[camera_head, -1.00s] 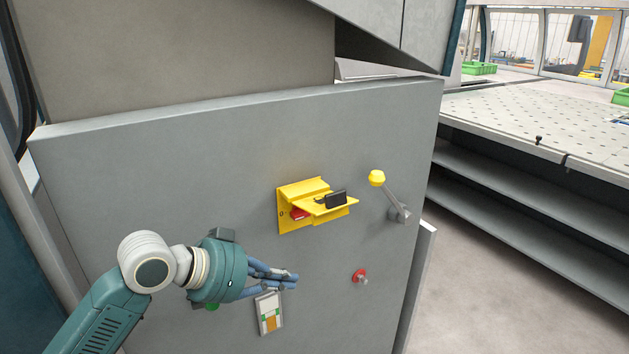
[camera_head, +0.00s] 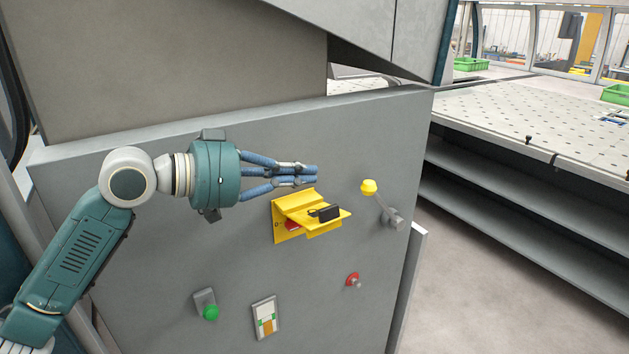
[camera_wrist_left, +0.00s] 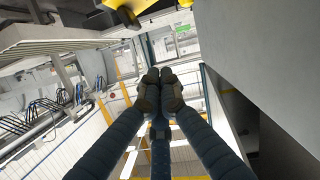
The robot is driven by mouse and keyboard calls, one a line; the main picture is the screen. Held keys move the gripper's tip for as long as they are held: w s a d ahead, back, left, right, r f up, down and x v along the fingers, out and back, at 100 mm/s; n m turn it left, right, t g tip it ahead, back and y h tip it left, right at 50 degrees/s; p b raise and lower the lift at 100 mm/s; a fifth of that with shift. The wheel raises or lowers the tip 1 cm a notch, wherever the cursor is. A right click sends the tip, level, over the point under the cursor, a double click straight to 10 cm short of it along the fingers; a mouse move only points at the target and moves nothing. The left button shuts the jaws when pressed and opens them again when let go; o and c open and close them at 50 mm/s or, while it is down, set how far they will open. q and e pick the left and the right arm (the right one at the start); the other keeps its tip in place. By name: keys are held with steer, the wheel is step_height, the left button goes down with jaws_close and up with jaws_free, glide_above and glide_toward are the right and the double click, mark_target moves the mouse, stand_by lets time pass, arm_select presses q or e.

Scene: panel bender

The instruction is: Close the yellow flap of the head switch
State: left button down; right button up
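The head switch is a yellow housing (camera_head: 287,228) on the grey panel. Its yellow flap (camera_head: 334,219) is open and sticks out to the right, with a black part on it. A bit of red shows under the flap. My left gripper (camera_head: 316,175) is just above the flap in the picture, pointing right, with its fingers closed together and nothing between them. In the left wrist view its fingertips (camera_wrist_left: 158,88) meet. A yellow part with black, cut off at the top edge there, may be the switch. My right gripper is out of view.
Right of the switch is a lever with a yellow knob (camera_head: 369,187). Below are a red button (camera_head: 352,280), a green button (camera_head: 211,312) and a small labelled plate (camera_head: 265,318). A perforated table (camera_head: 530,110) with shelves stands at the right.

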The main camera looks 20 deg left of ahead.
mark_target(317, 222)
arm_select(q)
steer(key=d+f, duration=0.1)
steer(key=w+d+f+p, duration=0.1)
steer(key=shift+w+f, duration=0.2)
steer(key=shift+f, duration=0.2)
steer(key=shift+s+f, duration=0.3)
steer(key=shift+f, duration=0.45)
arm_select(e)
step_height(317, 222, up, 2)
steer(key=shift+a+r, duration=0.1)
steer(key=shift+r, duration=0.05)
arm_select(q)
steer(key=shift+w+d+f, duration=0.1)
steer(key=shift+f, duration=0.15)
steer(key=shift+s+d+f+m, duration=0.2)
steer(key=shift+s+d+m, duration=0.05)
steer(key=shift+m, duration=0.15)
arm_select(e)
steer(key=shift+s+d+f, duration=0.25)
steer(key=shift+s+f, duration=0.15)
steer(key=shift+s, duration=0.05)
